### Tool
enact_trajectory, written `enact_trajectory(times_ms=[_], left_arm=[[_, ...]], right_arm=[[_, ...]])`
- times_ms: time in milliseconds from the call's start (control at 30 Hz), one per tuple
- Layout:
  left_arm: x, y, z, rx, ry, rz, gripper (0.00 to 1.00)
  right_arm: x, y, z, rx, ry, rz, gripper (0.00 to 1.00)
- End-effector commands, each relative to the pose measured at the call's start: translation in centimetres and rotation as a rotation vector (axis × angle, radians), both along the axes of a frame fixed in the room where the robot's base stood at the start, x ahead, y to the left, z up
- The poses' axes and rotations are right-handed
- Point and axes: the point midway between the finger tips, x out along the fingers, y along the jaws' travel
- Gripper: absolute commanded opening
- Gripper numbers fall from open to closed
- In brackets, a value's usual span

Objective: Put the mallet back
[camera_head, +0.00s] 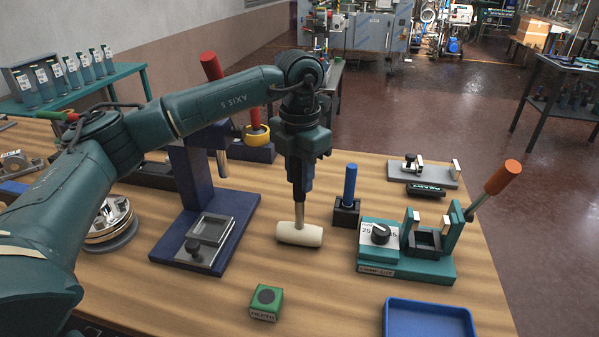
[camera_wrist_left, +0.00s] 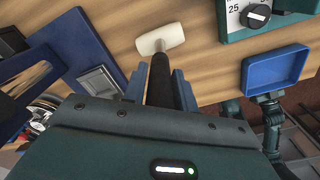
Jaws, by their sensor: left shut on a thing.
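The mallet (camera_head: 299,233) has a cream head and a dark handle. It hangs head-down from my left gripper (camera_head: 300,185), which is shut on the handle. The head is over or on the wooden table; I cannot tell whether it touches. In the left wrist view the mallet head (camera_wrist_left: 160,39) lies beyond the fingers (camera_wrist_left: 160,85), with the handle between them. A small black block (camera_head: 346,214) with a blue upright handle (camera_head: 350,182) stands just right of the mallet. My right gripper is not in view.
A dark blue press frame (camera_head: 240,215) stands left of the mallet. A teal fixture (camera_head: 440,265) with a dial and an orange-handled lever stands to the right. A green block (camera_head: 266,302) and a blue tray (camera_head: 428,318) are at the front. Bare wood (camera_head: 330,280) lies between them.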

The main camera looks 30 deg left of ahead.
Motion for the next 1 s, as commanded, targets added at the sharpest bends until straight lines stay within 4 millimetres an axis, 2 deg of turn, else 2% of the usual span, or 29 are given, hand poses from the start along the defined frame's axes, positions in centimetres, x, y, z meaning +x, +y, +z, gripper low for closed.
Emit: enact_trajectory(times_ms=[33,267,500,633,767,1000], left_arm=[[0.0,0.0,-0.1,0.000,0.000,0.000,0.30],[0.0,0.0,-0.1,0.000,0.001,0.000,0.49],[0.0,0.0,0.0,0.000,0.000,0.000,0.50],[0.0,0.0,0.8,0.000,-0.001,0.000,0.50],[0.1,0.0,3.0,-0.001,-0.004,0.000,0.50],[0.1,-0.1,8.3,-0.001,-0.004,0.000,0.50]], right_arm=[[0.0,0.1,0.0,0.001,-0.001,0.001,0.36],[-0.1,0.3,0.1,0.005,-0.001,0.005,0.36],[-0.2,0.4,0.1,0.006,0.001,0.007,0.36],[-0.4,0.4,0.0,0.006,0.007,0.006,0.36],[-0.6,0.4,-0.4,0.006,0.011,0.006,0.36],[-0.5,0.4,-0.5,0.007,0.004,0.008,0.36]])
